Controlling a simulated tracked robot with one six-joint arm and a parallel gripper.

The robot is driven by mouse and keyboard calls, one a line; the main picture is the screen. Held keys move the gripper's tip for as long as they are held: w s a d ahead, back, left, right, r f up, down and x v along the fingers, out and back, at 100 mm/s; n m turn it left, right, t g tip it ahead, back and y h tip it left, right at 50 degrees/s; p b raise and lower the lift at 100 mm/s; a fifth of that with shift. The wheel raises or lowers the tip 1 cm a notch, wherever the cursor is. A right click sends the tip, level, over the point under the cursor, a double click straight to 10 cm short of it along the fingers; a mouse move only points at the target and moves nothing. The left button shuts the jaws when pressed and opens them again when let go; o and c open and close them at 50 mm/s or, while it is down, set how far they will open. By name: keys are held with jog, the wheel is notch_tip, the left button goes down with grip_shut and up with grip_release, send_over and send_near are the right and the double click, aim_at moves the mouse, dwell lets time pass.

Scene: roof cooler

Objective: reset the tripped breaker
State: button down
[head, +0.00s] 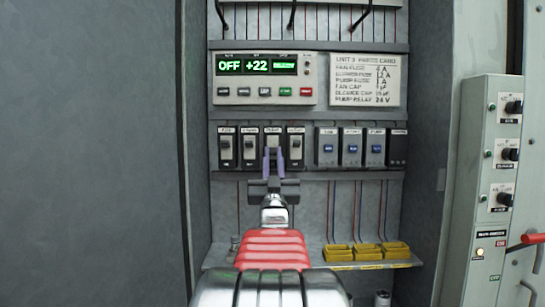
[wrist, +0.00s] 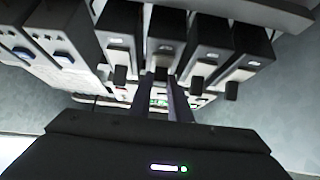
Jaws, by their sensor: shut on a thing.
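A row of several black breakers with pale faces runs across the cabinet in the head view. My gripper (head: 273,160) reaches up to the third breaker from the left (head: 272,133), whose small label seems to read PUMP. Its two fingers are shut on that breaker's lever (wrist: 161,74), which shows between the fingertips in the wrist view; my gripper (wrist: 168,88) hides part of it. The neighbouring levers, left (head: 249,144) and right (head: 295,143), are free of the fingers. I cannot tell clearly which way the held lever is tilted.
A display panel (head: 264,92) above reads OFF +22. A parts card (head: 365,80) hangs beside it. Blue-marked relays (head: 350,147) stand right of the breakers. Yellow trays (head: 367,251) sit on the shelf below. A control box with knobs and a red handle (head: 527,240) is at right.

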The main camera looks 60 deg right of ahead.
jog(key=shift+d+f+t+h, duration=0.2)
jog(key=shift+f+t+h, duration=0.1)
jog(key=shift+h, duration=0.3)
jog(key=c, duration=1.6)
grip_release()
jog(key=shift+c, duration=0.2)
jog(key=v, duration=1.4)
jog(key=shift+s, duration=0.1)
